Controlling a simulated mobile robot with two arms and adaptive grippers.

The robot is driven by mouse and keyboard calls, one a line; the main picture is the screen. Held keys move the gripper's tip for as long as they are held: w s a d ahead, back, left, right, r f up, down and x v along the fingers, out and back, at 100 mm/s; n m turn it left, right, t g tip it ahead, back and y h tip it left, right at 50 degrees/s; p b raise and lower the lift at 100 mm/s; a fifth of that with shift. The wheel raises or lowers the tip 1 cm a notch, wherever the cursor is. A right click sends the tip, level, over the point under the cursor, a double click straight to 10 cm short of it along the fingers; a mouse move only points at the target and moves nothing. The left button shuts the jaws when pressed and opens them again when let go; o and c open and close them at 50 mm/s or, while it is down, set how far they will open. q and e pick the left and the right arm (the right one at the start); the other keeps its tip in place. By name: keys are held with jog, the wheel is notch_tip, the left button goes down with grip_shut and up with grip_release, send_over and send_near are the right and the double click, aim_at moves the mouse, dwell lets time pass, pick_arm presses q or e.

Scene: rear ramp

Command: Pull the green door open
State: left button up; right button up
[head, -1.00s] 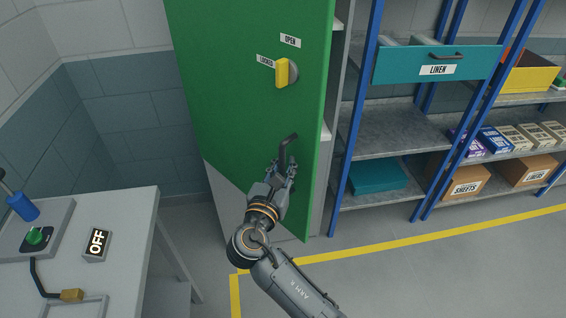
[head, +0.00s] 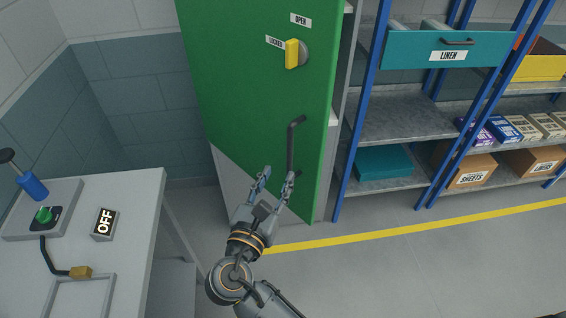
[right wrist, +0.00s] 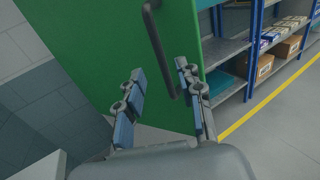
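The green door (head: 240,90) stands ajar, its right edge out from the grey cabinet with shelves behind it. It also shows in the right wrist view (right wrist: 85,40). A dark bar handle (head: 292,145) is on its lower right part. My right gripper (head: 276,176) is open at the handle's lower end, its right finger close to the bar. In the right wrist view the handle's lower end (right wrist: 165,75) appears between the spread fingers; contact cannot be told. A yellow knob (head: 291,53) stands upright beside the LOCKED label, below the OPEN label. My left gripper is out of view.
A white table (head: 135,215) with a switch box and an OFF sign (head: 105,222) stands at the left. A blue-framed shelf rack (head: 400,118) with a teal LINEN drawer (head: 445,50) stands at the right. The floor around the yellow line (head: 400,232) is clear.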

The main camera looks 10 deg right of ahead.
jog(key=shift+v, duration=0.85)
